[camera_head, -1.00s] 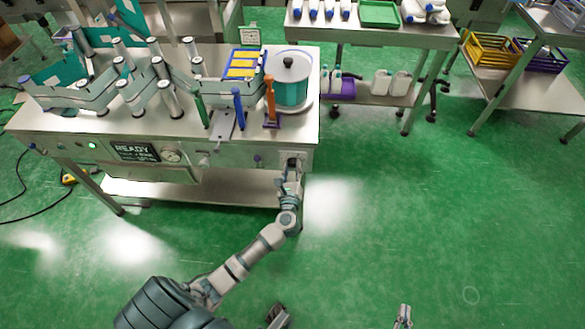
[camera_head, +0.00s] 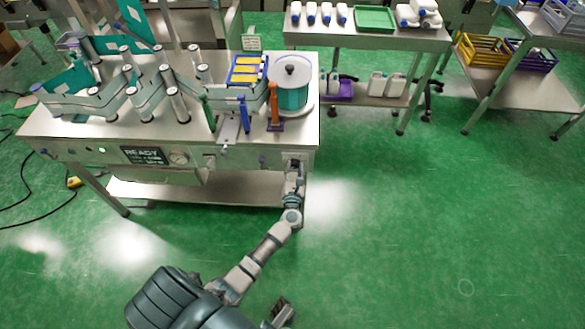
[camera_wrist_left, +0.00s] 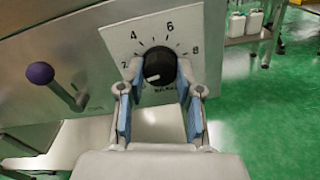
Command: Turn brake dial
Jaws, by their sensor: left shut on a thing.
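The brake dial (camera_wrist_left: 159,64) is a round black knob with a white pointer line on a white plate (camera_wrist_left: 117,40) marked with numbers. In the left wrist view the pointer line points to the left and slightly down, toward the low-number side. My left gripper (camera_wrist_left: 156,78) is shut on the dial, with a blue-padded finger on each side of it. In the head view my left gripper (camera_head: 294,167) reaches the front panel at the machine's right end, where it hides most of the dial.
A purple-knobbed lever (camera_wrist_left: 42,75) sticks out of the panel left of the dial. The READY display (camera_head: 145,155) and a gauge (camera_head: 179,157) are farther left. A teal reel (camera_head: 291,88) stands on the machine top. Green floor (camera_head: 400,220) is clear on the right.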

